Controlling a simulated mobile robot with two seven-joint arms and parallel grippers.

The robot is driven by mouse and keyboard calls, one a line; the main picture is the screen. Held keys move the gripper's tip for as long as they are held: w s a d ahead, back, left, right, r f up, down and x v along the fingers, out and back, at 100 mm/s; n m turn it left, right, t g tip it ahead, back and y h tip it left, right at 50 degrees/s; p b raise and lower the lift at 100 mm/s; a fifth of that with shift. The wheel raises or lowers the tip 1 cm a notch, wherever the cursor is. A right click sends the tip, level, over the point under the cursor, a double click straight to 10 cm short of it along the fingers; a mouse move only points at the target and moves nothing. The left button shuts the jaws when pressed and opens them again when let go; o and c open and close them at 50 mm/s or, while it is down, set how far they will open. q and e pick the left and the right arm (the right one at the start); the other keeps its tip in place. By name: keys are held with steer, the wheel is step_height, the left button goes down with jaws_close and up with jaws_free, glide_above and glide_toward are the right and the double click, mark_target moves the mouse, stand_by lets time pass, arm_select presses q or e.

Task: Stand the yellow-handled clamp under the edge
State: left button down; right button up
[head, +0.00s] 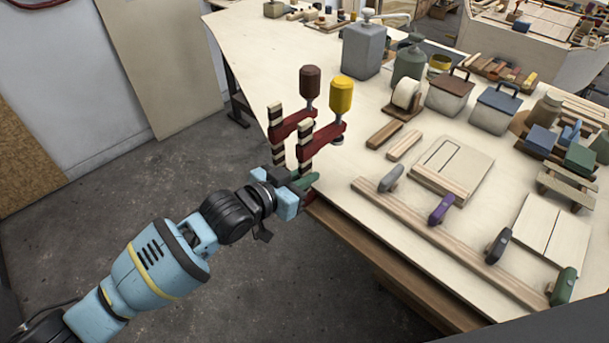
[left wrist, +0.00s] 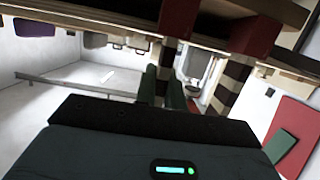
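The yellow-handled clamp (head: 341,96) stands upright at the table's near left corner in the head view. Its red arm (head: 321,137) reaches over the tabletop, and its striped bar (head: 304,157) runs down to my left gripper (head: 303,183). A second clamp with a dark brown handle (head: 309,82) stands close behind it. Whether the fingers touch the clamp is unclear. My right gripper is not in view.
The worktable (head: 258,52) has a free strip at its far left. A long wooden strip (head: 430,232) with several small clamps lies along the near edge. A grey canister (head: 364,50) and toolboxes (head: 450,93) stand farther back. The floor (head: 270,280) beside the table is clear.

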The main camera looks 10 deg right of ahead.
arm_select(q)
steer(key=c, duration=1.5)
jaws_free()
steer(key=shift+r, duration=0.1)
steer(key=shift+o, duration=0.5)
steer(key=v, duration=0.7)
steer(key=shift+s+a, duration=0.25)
steer(key=shift+a, duration=0.05)
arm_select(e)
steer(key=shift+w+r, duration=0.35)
